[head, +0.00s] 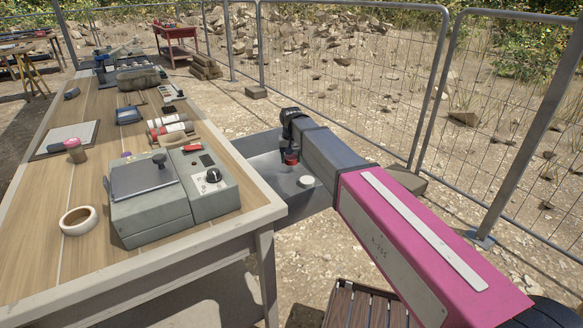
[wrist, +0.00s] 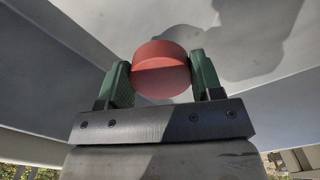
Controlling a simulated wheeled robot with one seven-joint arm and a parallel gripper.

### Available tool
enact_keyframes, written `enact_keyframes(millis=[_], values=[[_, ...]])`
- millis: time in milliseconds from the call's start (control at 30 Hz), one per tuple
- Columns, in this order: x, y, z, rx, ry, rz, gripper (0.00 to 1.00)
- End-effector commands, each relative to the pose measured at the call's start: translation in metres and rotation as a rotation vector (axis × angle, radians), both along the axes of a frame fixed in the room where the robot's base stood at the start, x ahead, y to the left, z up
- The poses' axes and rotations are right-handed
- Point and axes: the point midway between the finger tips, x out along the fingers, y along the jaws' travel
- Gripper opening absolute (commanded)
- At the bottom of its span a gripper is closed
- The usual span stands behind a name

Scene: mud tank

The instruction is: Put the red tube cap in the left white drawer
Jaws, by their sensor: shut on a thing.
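The red tube cap (wrist: 160,70) is held between the two green fingers of my gripper (wrist: 160,80) in the wrist view. In the head view the red cap (head: 291,157) shows under the end of my gripper (head: 290,150). It hangs over a pulled-out grey-white drawer (head: 262,165) at the right side of the workbench. In the wrist view, pale drawer walls (wrist: 60,65) rise around the cap, and a shadow falls on the surface behind it. I cannot tell whether the cap touches the drawer floor. My arm hides part of the drawer.
A small white round thing (head: 306,181) shows by the drawer. The wooden workbench (head: 35,205) holds a grey instrument (head: 150,200), a tape roll (head: 78,220) and several tools. A mesh fence (head: 380,80) stands behind my arm. A slatted wooden crate (head: 360,305) stands below it.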

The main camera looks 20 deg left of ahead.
Motion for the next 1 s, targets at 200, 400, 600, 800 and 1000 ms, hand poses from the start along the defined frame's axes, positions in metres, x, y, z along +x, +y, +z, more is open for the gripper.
enact_keyframes(millis=[200, 400, 600, 800, 1000], values=[[-0.001, -0.002, -0.018, -0.001, 0.002, 0.0, 0.38], [-0.001, -0.002, -0.042, 0.0, 0.001, 0.0, 0.38], [-0.001, -0.002, -0.042, 0.0, 0.0, 0.0, 0.38], [-0.001, -0.002, -0.044, 0.0, 0.0, 0.0, 0.69], [-0.001, -0.002, -0.044, 0.0, 0.0, 0.0, 0.85]])
